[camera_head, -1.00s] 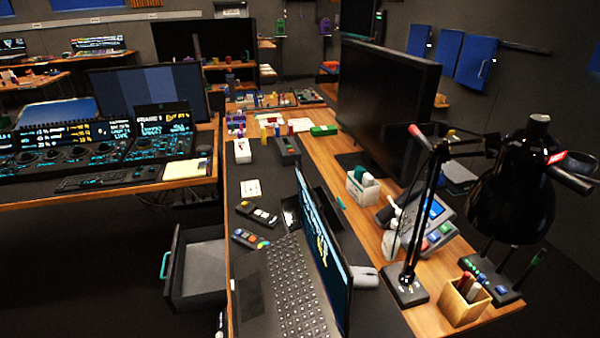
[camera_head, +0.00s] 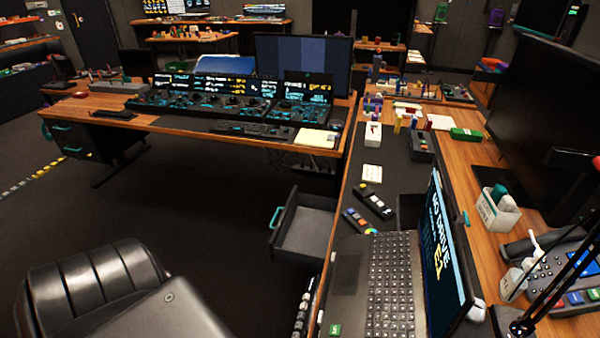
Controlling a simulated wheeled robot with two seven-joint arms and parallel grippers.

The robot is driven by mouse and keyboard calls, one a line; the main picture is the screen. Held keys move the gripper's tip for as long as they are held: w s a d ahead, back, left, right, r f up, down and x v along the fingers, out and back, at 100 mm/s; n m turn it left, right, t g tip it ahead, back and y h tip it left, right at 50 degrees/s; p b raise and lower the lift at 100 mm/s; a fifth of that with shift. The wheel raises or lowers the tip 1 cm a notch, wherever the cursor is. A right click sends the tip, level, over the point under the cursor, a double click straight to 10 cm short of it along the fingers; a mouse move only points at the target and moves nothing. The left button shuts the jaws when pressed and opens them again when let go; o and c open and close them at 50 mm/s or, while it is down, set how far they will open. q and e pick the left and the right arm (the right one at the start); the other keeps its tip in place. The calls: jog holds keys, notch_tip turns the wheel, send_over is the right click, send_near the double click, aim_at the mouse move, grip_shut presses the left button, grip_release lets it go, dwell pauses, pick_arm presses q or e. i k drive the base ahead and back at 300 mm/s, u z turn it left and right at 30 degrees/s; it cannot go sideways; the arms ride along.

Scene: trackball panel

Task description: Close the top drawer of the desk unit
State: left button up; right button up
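An open drawer (camera_head: 308,232) sticks out to the left from under the right-hand desk (camera_head: 352,172), just below the desktop. It is a dark box with a grey inside that looks empty. A teal handle (camera_head: 276,217) is on its front, at the left end. The rest of the unit that holds it is hidden under the desktop or in shadow. Neither of my grippers shows in the head view.
A black padded chair (camera_head: 95,285) stands at the lower left, near the drawer. A laptop (camera_head: 385,285) lies on the right desk. The left desk (camera_head: 110,103) has shut drawers with teal handles (camera_head: 72,149). Dark floor (camera_head: 200,205) between chair and desks is clear.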

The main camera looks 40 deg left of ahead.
aim_at(301, 236)
jog(key=z, duration=1.45)
jog(key=k, duration=1.95)
jog(key=u, duration=1.85)
jog(key=i, duration=1)
jog(key=u, duration=0.55)
jog(key=i, duration=0.4)
jog(key=z, duration=0.4)
